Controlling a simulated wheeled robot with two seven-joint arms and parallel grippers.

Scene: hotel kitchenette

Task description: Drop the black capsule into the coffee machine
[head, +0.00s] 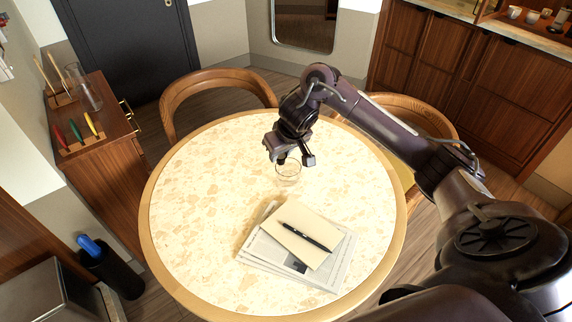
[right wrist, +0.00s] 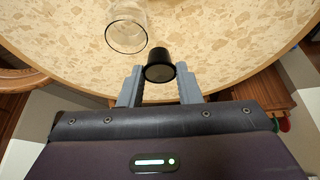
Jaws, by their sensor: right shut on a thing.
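My right gripper (head: 290,160) is over the round table, close to a clear drinking glass (head: 288,174). In the right wrist view the gripper (right wrist: 160,78) is shut on the black capsule (right wrist: 160,66), which sits between the two grey fingers. The glass (right wrist: 127,34) shows beside the capsule there, apart from it in the picture. In the head view the capsule is too small and dark to make out clearly. I cannot make out a coffee machine in either view. My left gripper is not in view.
The round table (head: 190,230) holds newspapers (head: 255,252), a notepad (head: 318,222) and a black pen (head: 306,237). Wooden chairs (head: 215,82) stand behind it. A cabinet (head: 100,135) is at left, a metallic box (head: 35,298) at lower left. Cups (head: 514,12) stand at upper right.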

